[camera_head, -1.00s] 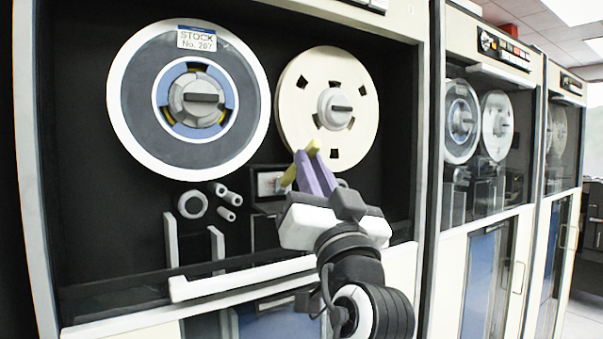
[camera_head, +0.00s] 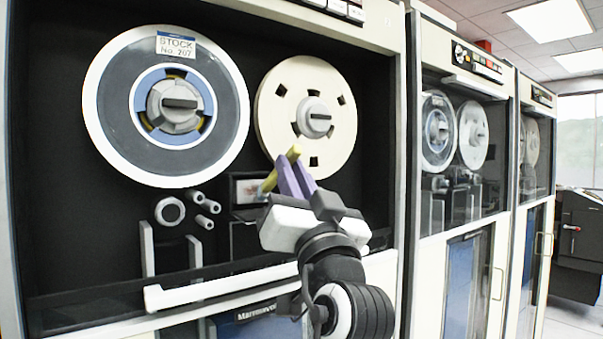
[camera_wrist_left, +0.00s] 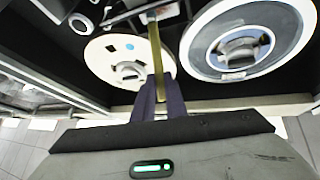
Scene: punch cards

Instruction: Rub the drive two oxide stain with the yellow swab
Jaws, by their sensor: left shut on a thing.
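My left gripper (camera_head: 285,165) has purple fingers shut on the yellow swab (camera_head: 269,182), in front of the open tape drive below the cream reel. The swab slants down and left between the fingers. In the left wrist view the swab (camera_wrist_left: 156,45) runs from the fingers (camera_wrist_left: 160,95) towards a small pale panel (camera_wrist_left: 160,12). In the head view this panel (camera_head: 248,189) sits in a dark frame and has a faint reddish mark; I cannot tell surely that it is the oxide stain. I cannot tell whether the swab touches it. My right gripper is not in view.
A grey-blue reel (camera_head: 117,110) and a cream reel (camera_head: 335,117) hang above. Rollers (camera_head: 170,211) and upright posts (camera_head: 194,252) stand lower left. A white ledge (camera_head: 215,286) crosses below. More drive cabinets (camera_head: 455,150) stand at the right.

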